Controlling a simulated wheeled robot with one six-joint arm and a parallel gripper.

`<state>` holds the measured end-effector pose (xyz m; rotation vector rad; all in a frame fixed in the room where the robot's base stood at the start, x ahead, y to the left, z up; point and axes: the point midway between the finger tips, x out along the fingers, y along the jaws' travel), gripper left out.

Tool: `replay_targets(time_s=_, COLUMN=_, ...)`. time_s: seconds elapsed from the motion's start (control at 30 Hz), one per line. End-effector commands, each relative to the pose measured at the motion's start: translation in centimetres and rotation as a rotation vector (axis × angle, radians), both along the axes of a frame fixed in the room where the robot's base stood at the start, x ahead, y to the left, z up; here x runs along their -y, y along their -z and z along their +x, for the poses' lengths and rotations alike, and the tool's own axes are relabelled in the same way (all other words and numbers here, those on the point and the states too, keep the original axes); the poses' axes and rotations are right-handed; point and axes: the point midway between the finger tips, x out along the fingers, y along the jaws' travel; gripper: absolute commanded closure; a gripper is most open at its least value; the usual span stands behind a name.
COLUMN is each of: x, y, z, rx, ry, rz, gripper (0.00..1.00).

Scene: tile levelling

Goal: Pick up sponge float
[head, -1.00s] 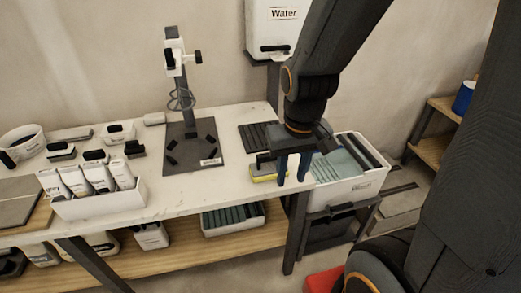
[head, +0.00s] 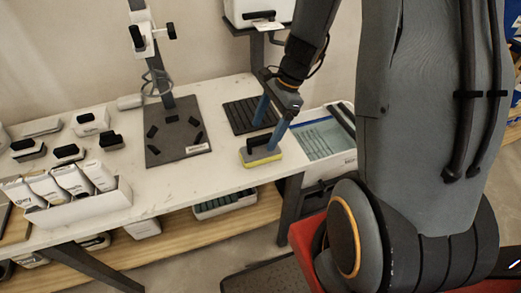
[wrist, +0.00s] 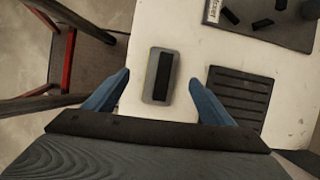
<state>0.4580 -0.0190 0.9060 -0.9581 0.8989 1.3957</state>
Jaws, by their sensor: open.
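The sponge float (head: 261,152) is a grey block with a dark handle on top and a yellow sponge edge below. It lies on the white table near its right end. In the wrist view the sponge float (wrist: 159,76) lies between and beyond the two blue fingers, its handle running lengthwise. My gripper (head: 270,122) is open above it, one finger on each side in the head view. The gripper (wrist: 159,95) also shows open and empty in the wrist view. Whether the fingertips reach down to the float's level I cannot tell.
A black ribbed mat (head: 250,114) lies right behind the float. A dark stand base (head: 178,135) with a post is to the left. A white bin of water with tiles (head: 318,142) stands beyond the table's right edge.

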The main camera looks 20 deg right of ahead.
Motion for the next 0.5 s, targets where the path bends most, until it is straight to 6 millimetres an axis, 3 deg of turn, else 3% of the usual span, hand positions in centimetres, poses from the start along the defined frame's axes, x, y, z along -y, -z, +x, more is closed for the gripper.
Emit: replay_targets(time_s=0.5, x=-1.7, y=4.3, z=0.3, rx=-0.018, ry=0.047, rz=0.014, gripper=0.23)
